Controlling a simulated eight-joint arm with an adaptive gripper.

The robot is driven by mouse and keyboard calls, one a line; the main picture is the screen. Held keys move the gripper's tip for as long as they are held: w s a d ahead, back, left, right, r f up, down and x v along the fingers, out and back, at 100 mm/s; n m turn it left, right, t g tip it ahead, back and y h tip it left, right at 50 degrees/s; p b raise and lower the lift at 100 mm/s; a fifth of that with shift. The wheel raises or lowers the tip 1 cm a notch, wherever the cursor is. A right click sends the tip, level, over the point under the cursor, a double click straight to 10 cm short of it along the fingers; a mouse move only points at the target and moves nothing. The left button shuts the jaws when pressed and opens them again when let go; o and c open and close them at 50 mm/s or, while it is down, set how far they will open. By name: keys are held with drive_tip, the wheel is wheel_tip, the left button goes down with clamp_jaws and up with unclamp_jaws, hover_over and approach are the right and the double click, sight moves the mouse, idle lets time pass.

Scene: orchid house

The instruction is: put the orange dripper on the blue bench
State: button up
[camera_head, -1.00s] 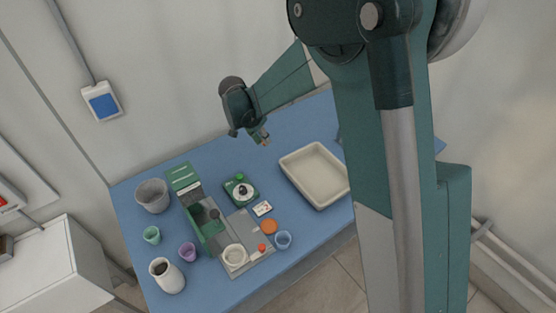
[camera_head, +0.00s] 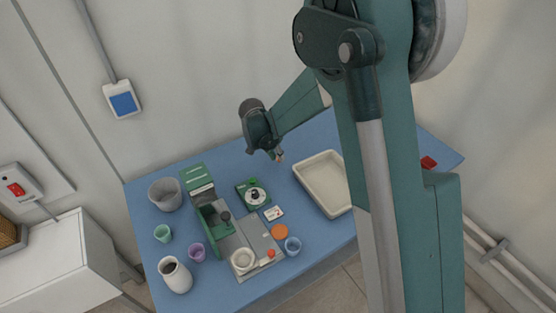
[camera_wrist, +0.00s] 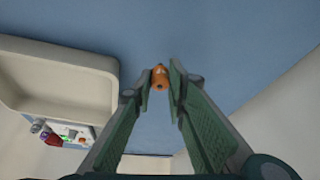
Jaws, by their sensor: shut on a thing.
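The small orange dripper (camera_wrist: 160,80) is between my fingertips in the wrist view, with the blue bench behind it. My gripper (camera_wrist: 160,75) is shut on it. In the head view my gripper (camera_head: 279,157) is over the back part of the blue bench (camera_head: 225,168), behind and left of the cream tray. There the dripper is too small to make out clearly. I cannot tell whether it touches the bench top.
The cream tray (camera_head: 310,199) lies right of my gripper. A green scale (camera_head: 253,194), a white card (camera_head: 274,213), an orange disc (camera_head: 279,232), a green machine (camera_head: 203,210) and several cups stand forward and left. A red item (camera_head: 428,162) lies far right. Bench around my gripper is clear.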

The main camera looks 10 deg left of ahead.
sight(278, 160)
drive_tip(key=shift+f, duration=1.35)
drive_tip(key=shift+f+b, duration=0.25)
drive_tip(key=shift+b, duration=0.05)
drive_tip(key=o, duration=0.7)
drive_tip(key=shift+r, duration=0.1)
drive_tip(key=shift+r, duration=0.1)
drive_tip(key=p+v, duration=0.1)
drive_tip(key=v, duration=1.1)
drive_tip(key=shift+d+r, duration=0.1)
